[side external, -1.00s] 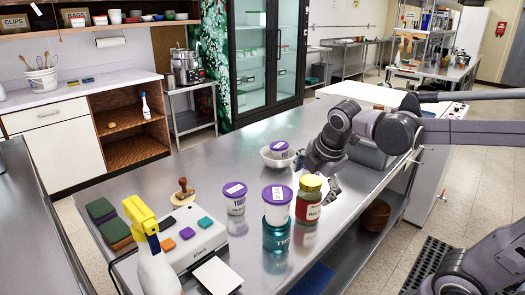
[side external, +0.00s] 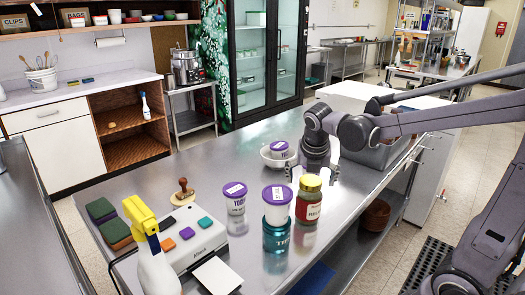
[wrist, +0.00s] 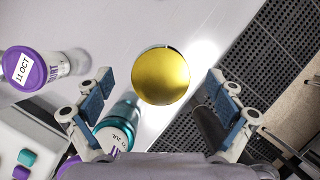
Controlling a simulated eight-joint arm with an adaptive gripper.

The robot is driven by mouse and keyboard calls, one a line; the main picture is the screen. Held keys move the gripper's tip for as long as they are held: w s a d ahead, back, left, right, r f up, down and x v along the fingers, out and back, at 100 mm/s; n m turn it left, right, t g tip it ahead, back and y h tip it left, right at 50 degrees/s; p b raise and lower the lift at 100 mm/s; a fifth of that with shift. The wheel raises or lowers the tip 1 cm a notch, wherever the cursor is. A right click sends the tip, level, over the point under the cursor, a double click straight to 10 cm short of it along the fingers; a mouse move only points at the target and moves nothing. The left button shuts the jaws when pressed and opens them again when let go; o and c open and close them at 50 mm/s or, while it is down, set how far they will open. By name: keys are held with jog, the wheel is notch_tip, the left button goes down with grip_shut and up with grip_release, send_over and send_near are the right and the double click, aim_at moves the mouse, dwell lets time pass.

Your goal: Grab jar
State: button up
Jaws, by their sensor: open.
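My gripper (side external: 314,173) is just behind and above the jar in the side view, pointing down. In the wrist view my gripper (wrist: 160,108) is open wide with blue-padded fingers, and nothing is held between them. Whether the fingertips reach down to the jar's lid height is hard to tell.
Another yogurt tub (side external: 235,198) stands farther left. A spray bottle (side external: 153,250) stands at front left.

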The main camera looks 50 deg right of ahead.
jog(key=shift+s+a+x, duration=0.1)
jog(key=shift+x, duration=1.45)
jog(key=shift+s+a+x, duration=0.1)
jog(key=shift+a+x, duration=0.05)
jog(key=shift+x, duration=1.35)
jog(key=shift+f, duration=0.15)
jog(key=c, duration=1.8)
